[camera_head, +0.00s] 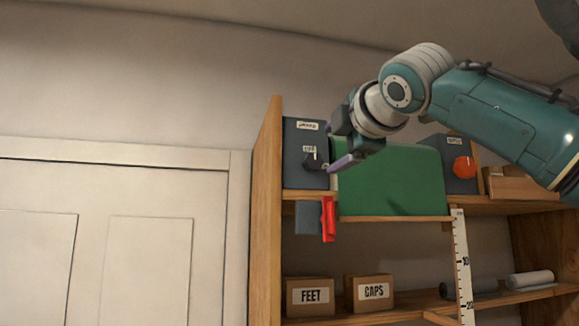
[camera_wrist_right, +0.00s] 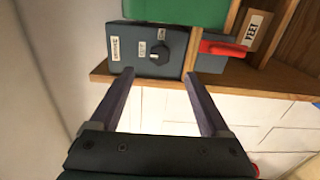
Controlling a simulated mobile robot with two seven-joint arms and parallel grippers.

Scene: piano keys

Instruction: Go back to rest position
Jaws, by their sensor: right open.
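My right arm comes in from the right in the head view. Its right gripper (camera_head: 338,162) is raised in front of the upper shelf, beside a green panel. In the right wrist view, the gripper (camera_wrist_right: 157,78) has its two fingers spread wide with nothing between them. The fingers point toward a dark grey box with a knob (camera_wrist_right: 145,45), which also shows at the shelf's left end in the head view (camera_head: 303,142). My left gripper is not in view.
The wooden shelf unit (camera_head: 265,210) holds the green panel (camera_head: 390,180), a box with a red knob (camera_head: 450,160), and the FEET (camera_head: 309,297) and CAPS (camera_head: 369,292) boxes. A red handle (camera_head: 328,219) hangs below the upper shelf. A white door (camera_head: 110,240) stands left.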

